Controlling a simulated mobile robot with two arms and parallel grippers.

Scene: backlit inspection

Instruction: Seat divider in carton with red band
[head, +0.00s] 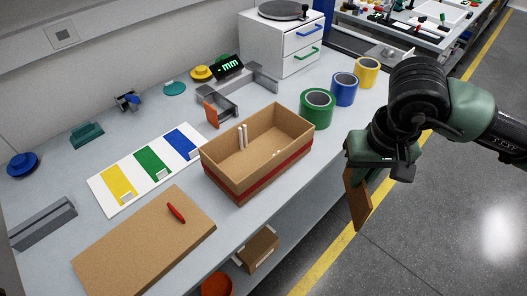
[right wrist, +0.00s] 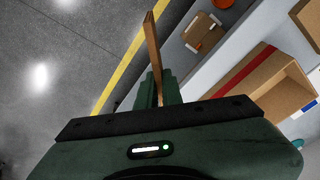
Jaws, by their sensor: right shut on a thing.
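The carton with the red band (head: 246,179) stands open-topped near the table's front edge; upright white posts (head: 242,137) show inside at its left end, and small pale bits show at its right. It also shows in the right wrist view (right wrist: 268,70), at right. My right gripper (head: 362,163) is shut on a brown flat divider (head: 357,200), which hangs below it, right of the carton and beyond the table edge over the floor. The divider sticks out from the fingers in the right wrist view (right wrist: 153,50). My left gripper is not in view.
Green (head: 317,108), blue (head: 344,89) and yellow (head: 367,71) tape rolls stand behind the carton. A cork board (head: 140,245) with a red item (head: 176,212) lies front left. A colour-striped card (head: 112,185) lies left of the carton. A lower shelf holds a small box (head: 257,250).

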